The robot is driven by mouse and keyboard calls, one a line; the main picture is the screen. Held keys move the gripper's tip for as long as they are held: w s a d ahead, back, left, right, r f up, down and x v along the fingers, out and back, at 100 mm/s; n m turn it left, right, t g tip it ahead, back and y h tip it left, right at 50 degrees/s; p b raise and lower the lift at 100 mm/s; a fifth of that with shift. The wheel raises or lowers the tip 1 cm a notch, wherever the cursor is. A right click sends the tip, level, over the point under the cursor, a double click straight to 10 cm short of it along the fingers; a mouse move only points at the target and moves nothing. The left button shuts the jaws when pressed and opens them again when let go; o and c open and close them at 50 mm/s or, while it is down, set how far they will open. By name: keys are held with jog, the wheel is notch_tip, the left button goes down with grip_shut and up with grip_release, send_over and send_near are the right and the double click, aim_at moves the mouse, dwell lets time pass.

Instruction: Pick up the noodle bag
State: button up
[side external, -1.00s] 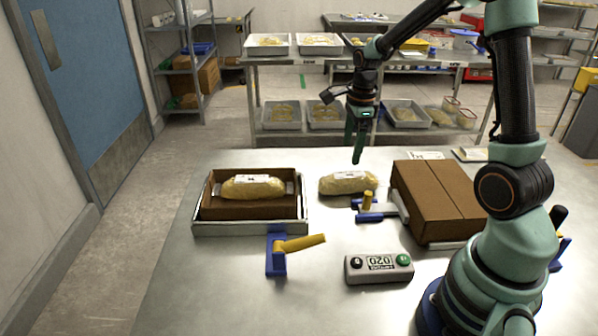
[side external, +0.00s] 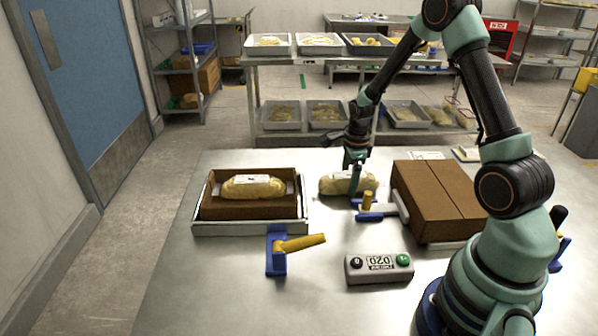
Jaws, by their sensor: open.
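A noodle bag (side external: 333,185), yellowish with a white label, lies on the steel table between the tray and the brown box. My gripper (side external: 354,180) is open and lowered over the right part of this bag. A finger hangs in front of the bag's near side and hides part of it. I cannot tell whether the finger touches it. A second, similar bag (side external: 262,188) with a white label lies on the brown platform inside the metal-rimmed tray (side external: 250,228) at the left.
A closed brown box (side external: 437,200) stands close to the right. A blue and yellow clamp (side external: 380,214) sits just in front of the bag, and another clamp (side external: 278,252) stands before the tray. The table's front left is clear.

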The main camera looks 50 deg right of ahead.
jog(key=shift+f, duration=0.25)
grip_shut()
jog(key=shift+r, duration=0.1)
